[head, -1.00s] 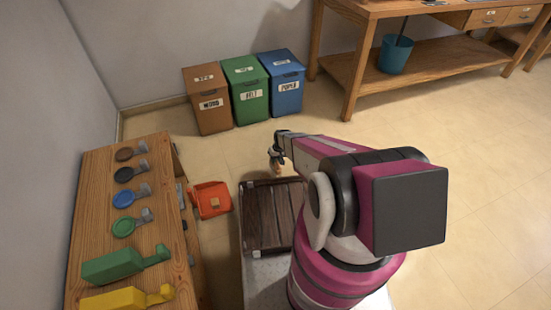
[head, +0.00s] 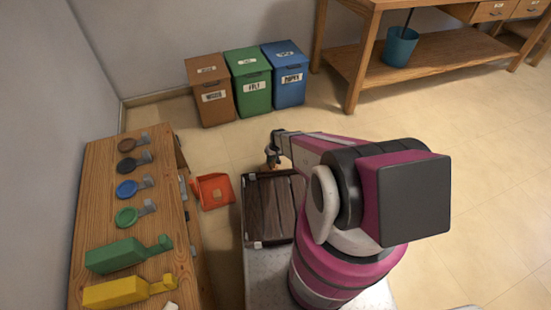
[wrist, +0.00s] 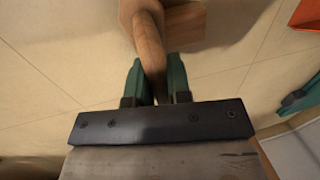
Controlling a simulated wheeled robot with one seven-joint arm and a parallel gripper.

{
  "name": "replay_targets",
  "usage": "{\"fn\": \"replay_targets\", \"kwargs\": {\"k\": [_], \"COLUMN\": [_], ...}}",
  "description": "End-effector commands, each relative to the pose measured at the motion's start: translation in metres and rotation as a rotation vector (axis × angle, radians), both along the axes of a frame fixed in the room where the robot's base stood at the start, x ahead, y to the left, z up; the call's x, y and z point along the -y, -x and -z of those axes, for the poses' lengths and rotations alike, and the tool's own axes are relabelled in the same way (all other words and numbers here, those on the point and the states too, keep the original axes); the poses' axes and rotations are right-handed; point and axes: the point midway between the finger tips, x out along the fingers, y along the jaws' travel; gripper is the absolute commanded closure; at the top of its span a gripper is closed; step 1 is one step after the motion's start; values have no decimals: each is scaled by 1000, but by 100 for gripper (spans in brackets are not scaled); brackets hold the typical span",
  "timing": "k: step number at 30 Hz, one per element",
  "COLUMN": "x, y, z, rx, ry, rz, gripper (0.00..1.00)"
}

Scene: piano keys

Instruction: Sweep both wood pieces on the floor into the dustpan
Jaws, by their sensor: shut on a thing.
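My gripper (wrist: 156,85) is shut on a wooden handle (wrist: 149,45) in the wrist view. The handle joins a wider wooden block (wrist: 185,25), which looks like a hand brush. In the head view my gripper (head: 272,157) is small and dark, low over the floor behind the dark slatted tray. The orange dustpan (head: 208,203) lies on the floor to its left; its edge also shows at the top right of the wrist view (wrist: 307,14). A small pale block (head: 216,194) shows in the dustpan; I cannot tell if it is a wood piece. No wood piece is clear on the floor.
A wooden bench (head: 105,225) with coloured items stands at left, close to the dustpan. Brown (head: 210,95), green (head: 249,90) and blue (head: 286,80) bins stand behind. The slatted tray (head: 247,215) is in front of my gripper. The floor at right is clear.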

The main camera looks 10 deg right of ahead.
Motion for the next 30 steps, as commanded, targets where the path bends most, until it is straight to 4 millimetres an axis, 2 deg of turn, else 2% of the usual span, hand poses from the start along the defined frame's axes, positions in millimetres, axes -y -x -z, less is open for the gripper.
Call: {"fn": "replay_targets", "kwargs": {"k": [30], "x": [-76], "y": [20], "z": [0], "rx": [0], "ry": [0], "rz": [0], "gripper": [100]}}
